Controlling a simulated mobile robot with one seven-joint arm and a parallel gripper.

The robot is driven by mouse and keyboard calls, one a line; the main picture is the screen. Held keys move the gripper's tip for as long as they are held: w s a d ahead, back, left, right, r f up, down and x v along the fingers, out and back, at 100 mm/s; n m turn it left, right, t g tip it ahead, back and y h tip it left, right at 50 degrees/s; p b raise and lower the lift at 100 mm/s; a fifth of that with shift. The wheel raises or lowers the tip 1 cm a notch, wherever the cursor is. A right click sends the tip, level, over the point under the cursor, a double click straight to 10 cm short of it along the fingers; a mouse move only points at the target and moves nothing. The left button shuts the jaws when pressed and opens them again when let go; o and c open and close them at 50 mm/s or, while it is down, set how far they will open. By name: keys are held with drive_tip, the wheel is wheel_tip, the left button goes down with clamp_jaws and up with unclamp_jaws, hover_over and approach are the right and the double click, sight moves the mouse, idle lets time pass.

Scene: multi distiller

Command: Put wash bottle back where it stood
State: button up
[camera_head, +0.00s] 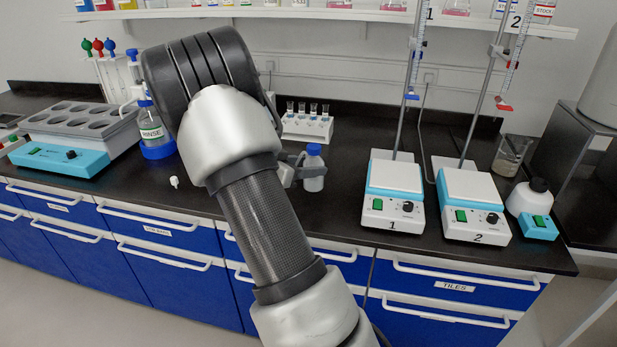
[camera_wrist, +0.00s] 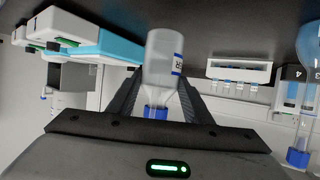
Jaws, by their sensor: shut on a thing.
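A small clear bottle with a blue cap (camera_head: 313,172) is upright between the fingers of my gripper (camera_head: 304,168), over the black counter in front of the vial rack. In the wrist view the bottle (camera_wrist: 162,62) appears cap-down, and my gripper (camera_wrist: 157,95) is shut on its body. I cannot tell whether its base touches the counter. Another blue-capped bottle, labelled RINSE (camera_head: 152,128), with a blue base and a bent spout, stands at the left, partly hidden by my arm. I cannot tell from the frames which of the two is the wash bottle.
A white rack with vials (camera_head: 307,127) is behind the held bottle. Hotplate stirrer 1 (camera_head: 393,190) is to its right, then stirrer 2 (camera_head: 470,205), with stands. A small white piece (camera_head: 174,182) lies on the counter (camera_head: 120,205). A block heater (camera_head: 70,150) is far left.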

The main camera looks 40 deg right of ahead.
sight(316, 184)
drive_tip(key=shift+f, duration=1.5)
drive_tip(key=shift+f+b, duration=0.15)
drive_tip(key=shift+b, duration=0.2)
drive_tip(key=o, duration=0.8)
